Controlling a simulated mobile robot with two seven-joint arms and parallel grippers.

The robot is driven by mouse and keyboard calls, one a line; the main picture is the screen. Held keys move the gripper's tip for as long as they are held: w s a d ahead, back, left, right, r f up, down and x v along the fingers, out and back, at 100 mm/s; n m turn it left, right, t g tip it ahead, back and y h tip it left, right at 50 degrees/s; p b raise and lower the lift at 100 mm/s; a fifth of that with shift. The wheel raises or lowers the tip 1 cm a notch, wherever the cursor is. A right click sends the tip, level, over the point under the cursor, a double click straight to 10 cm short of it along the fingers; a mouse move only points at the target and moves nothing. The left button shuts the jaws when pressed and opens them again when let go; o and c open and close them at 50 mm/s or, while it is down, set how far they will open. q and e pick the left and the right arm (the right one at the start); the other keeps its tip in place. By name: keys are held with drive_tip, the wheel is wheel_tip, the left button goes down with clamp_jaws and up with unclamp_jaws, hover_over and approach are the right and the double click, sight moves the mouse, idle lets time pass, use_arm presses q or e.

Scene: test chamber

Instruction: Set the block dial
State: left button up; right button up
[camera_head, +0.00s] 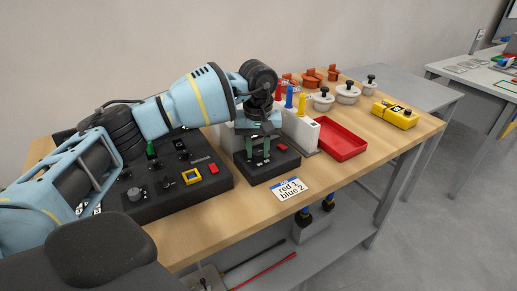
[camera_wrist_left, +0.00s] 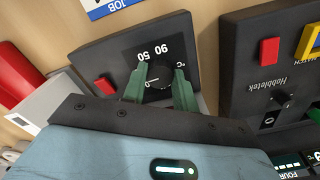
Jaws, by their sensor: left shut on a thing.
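A black block unit (camera_head: 262,178) stands on the wooden bench, with a red button (camera_head: 283,147) on its top. In the left wrist view its dial face (camera_wrist_left: 158,45) shows the marks 50 and 90 and a degree sign, upside down. My left gripper (camera_head: 259,155) points down over the unit. Its two green fingers are shut on the dark dial knob (camera_wrist_left: 158,79), one on each side. A pale mark shows by the knob, but I cannot tell the exact setting. The fingers partly hide the dial. My right gripper is in neither view.
A black control panel (camera_head: 222,183) with knobs and a yellow-framed switch (camera_head: 192,177) stands close at the left. A red tray (camera_head: 341,140), white pots (camera_head: 347,95) and a yellow device (camera_head: 394,115) lie at the right.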

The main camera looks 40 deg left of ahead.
sight(258, 152)
use_arm(q)
drive_tip(key=shift+m, duration=1.3)
drive_tip(key=o, duration=1)
drive_tip(key=shift+c, duration=0.2)
drive_tip(key=shift+r, duration=0.5)
wheel_tip(258, 152, up, 7)
drive_tip(key=shift+f+b, duration=0.1)
drive_tip(key=shift+b, duration=0.2)
